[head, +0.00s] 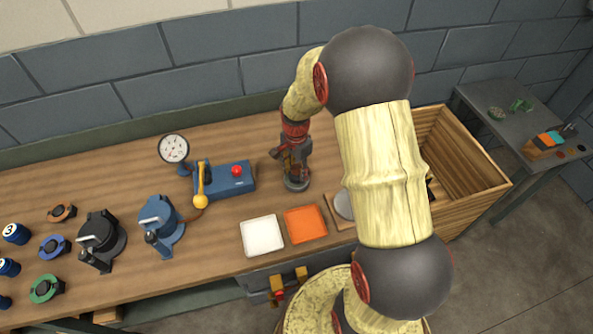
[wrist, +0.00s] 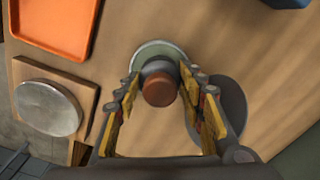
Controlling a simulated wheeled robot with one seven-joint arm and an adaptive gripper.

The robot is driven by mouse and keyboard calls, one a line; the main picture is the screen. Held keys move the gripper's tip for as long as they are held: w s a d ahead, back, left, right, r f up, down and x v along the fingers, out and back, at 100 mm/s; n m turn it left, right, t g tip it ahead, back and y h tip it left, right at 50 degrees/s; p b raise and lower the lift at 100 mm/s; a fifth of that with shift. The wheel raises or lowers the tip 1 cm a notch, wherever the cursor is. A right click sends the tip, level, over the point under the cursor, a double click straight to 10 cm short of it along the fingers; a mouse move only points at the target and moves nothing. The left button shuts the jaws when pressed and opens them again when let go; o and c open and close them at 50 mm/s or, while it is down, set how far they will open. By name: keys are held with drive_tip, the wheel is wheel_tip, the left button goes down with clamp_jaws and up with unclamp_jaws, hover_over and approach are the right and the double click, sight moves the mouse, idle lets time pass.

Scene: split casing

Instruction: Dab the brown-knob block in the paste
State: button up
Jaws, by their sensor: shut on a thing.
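The brown knob (wrist: 158,90) of the block shows in the wrist view between the two fingers of my gripper (wrist: 160,80). The fingers are shut on it. Below the knob is a round grey-green disc with a pale rim (wrist: 150,52); whether it is the block's base or a dish of paste, I cannot tell. In the head view my gripper (head: 295,165) points down at the bench, just above a small grey round piece (head: 297,184). The knob is hidden there. I cannot make out the paste for certain, nor whether the block touches the surface below.
A white tray (head: 262,235) and an orange tray (head: 305,224) lie in front of my gripper. A silver disc (wrist: 48,108) sits on a wooden board (wrist: 87,92). A blue device with a red button (head: 232,178) stands left, a wooden crate (head: 470,195) right.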

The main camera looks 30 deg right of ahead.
sight(297, 167)
drive_tip(key=shift+f, duration=0.35)
idle(1.1)
drive_tip(key=shift+r+p, duration=2.45)
drive_tip(key=shift+r, duration=1.1)
